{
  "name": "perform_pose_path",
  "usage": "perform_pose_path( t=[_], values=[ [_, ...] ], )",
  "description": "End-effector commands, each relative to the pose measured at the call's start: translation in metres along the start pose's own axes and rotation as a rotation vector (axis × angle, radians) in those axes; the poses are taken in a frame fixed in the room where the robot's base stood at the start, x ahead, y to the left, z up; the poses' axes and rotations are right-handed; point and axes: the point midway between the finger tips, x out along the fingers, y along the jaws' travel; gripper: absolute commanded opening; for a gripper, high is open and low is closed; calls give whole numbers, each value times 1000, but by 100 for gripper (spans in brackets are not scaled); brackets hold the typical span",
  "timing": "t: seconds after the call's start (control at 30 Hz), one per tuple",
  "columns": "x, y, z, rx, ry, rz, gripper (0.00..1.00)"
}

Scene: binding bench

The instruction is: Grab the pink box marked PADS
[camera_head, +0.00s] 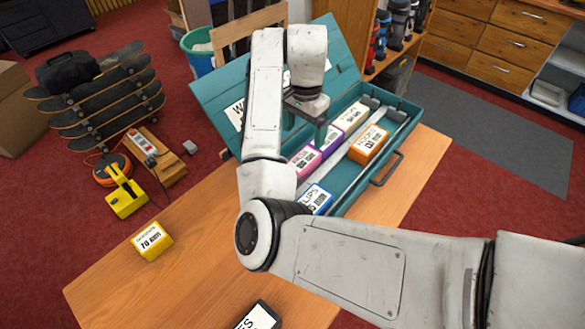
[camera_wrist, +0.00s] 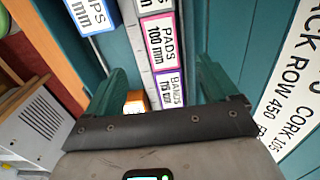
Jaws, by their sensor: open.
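The pink box marked PADS (camera_wrist: 158,42) lies in a row inside the teal case, ahead of my gripper (camera_wrist: 162,82) in the wrist view. In the head view its pink edge (camera_head: 303,160) shows partly behind my arm. My gripper is open, with its teal fingers apart and nothing visibly held. The purple box marked BANDS (camera_wrist: 171,88) sits right beside the pink box and lies between the fingers in the picture. In the head view my gripper (camera_head: 312,125) hangs over the case, its fingertips partly hidden.
A yellow box (camera_head: 151,240) and a dark box (camera_head: 259,317) lie on the wooden bench (camera_head: 190,285).

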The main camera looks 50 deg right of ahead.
Motion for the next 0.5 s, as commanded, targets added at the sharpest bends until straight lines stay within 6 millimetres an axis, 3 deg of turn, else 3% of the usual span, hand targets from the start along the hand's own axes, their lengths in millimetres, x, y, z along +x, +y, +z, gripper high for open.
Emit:
perform_pose_path(
  t=[0.3,0.5],
  values=[
    [46,1,-1,-1,2,2,87],
    [58,0,0,0,1,1,87]
  ],
)
